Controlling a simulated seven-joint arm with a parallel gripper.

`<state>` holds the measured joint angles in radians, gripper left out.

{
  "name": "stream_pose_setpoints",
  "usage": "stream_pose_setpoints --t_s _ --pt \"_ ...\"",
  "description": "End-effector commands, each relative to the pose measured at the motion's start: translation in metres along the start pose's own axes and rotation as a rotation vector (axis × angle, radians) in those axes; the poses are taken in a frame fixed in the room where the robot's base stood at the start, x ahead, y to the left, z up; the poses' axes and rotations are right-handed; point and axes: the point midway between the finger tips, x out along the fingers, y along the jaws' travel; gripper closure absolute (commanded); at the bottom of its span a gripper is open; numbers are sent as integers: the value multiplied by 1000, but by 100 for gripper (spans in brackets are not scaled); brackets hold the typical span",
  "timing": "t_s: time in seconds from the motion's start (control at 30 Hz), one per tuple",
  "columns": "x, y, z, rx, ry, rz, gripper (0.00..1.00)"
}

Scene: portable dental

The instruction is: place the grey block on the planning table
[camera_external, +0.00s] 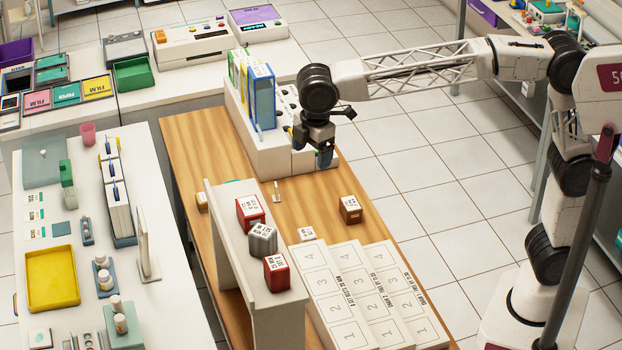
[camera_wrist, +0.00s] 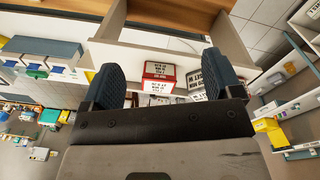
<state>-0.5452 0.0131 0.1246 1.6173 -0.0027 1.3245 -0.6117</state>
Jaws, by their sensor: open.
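The grey block (camera_external: 262,238) has a printed white label and sits on top of a narrow white shelf unit (camera_external: 222,205), between two red blocks (camera_external: 250,212) (camera_external: 277,272). The shelf stands on a wooden table (camera_external: 200,150), which carries numbered white boards; I cannot tell for sure that this is the planning table. My gripper (camera_external: 325,157) is open and empty, beyond the shelf near the white holder at the table's far end. In the wrist view its two dark fingers (camera_wrist: 160,82) are spread apart, with a red labelled block (camera_wrist: 158,72) showing between them, farther off.
Numbered white boards (camera_external: 335,292) lie right of the shelf. A brown block (camera_external: 350,209) and a small white-topped block (camera_external: 306,234) rest on the wood. A white holder (camera_external: 262,145) with coloured binders stands at the far end. A white counter with a yellow tray (camera_external: 52,278) is at left.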

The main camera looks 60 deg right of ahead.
Motion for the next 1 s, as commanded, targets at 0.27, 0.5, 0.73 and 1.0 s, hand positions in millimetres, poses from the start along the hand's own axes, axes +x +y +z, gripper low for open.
stream_pose_setpoints --t_s 0.27,0.5,0.73,1.0 --pt "11 5 116 227 23 26 15" --pt "30 -7 208 421 43 48 15" --pt "56 -30 291 605 63 69 15" --pt "94 -70 379 822 89 94 15"
